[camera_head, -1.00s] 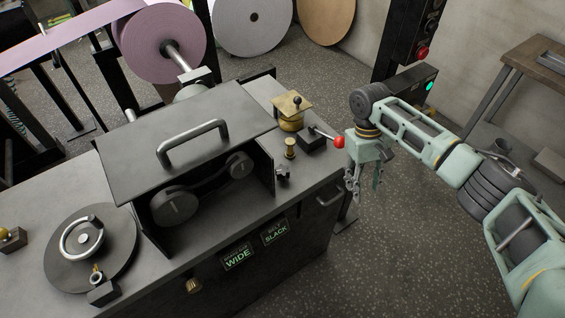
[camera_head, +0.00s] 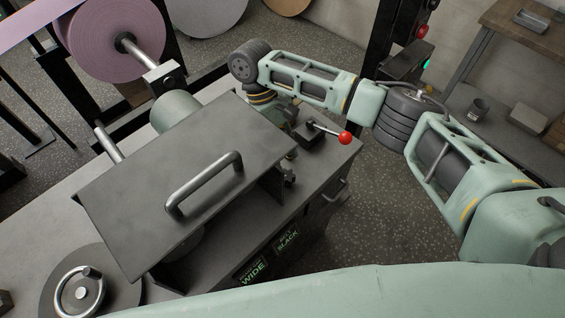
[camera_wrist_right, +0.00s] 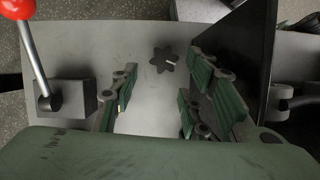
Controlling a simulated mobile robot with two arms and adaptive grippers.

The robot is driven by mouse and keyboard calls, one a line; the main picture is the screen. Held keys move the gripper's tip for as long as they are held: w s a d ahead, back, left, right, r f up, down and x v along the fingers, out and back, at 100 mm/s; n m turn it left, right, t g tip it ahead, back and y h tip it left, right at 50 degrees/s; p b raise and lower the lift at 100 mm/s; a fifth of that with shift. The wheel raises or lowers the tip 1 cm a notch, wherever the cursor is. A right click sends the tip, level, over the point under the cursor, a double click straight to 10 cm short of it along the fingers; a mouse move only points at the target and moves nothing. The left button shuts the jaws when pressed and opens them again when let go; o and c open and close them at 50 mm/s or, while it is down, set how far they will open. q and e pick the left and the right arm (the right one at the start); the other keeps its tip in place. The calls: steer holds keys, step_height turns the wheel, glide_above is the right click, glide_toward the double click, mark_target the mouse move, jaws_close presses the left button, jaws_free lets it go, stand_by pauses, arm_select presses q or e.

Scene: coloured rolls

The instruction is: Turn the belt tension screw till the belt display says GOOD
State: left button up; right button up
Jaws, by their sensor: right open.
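A dark star-shaped knob (camera_wrist_right: 165,60), which looks like the belt tension screw, stands on the machine's grey top. It shows small in the head view (camera_head: 289,178), beside the hood's right side. My right gripper (camera_wrist_right: 158,90) is open and empty over the top, its fingers spread on either side of the line to the knob, not on it. In the head view its fingers are mostly hidden behind the hood. The belt display (camera_head: 287,240) on the front reads SLACK. My left gripper is not in view.
The black hood (camera_head: 190,170) with its bar handle (camera_head: 203,184) stands left of my right gripper. A lever with a red ball (camera_head: 345,138) is close on the other side. A second display (camera_head: 252,272) reads WIDE. A pink roll (camera_head: 115,40) is behind.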

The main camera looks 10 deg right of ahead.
mark_target(291, 172)
steer(key=x, duration=0.4)
steer(key=shift+s+d+p, duration=0.1)
steer(key=shift+d+p, duration=0.05)
steer(key=shift+p, duration=0.2)
steer(key=shift+f, duration=0.5)
steer(key=shift+s, duration=0.1)
steer(key=c, duration=1)
steer(key=shift+d+r+m+p, duration=0.2)
steer(key=shift+m+p, duration=0.3)
steer(key=shift+p, duration=0.4)
steer(key=m+y+p, duration=0.1)
steer(key=m+p, duration=0.1)
steer(key=p, duration=0.1)
steer(key=m+p, duration=0.2)
steer(key=p, duration=0.1)
steer(key=shift+d+g+y, duration=0.2)
steer(key=shift+g+y, duration=0.1)
steer(key=shift+y, duration=0.1)
steer(key=shift+d+m+y+p, duration=0.1)
steer(key=shift+m+y+p, duration=0.3)
steer(key=shift+m+p, duration=0.8)
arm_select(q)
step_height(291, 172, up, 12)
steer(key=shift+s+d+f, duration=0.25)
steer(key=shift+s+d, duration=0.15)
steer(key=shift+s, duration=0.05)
arm_select(e)
steer(key=shift+f+m, duration=0.15)
steer(key=shift+m, duration=0.25)
steer(key=shift+d, duration=0.1)
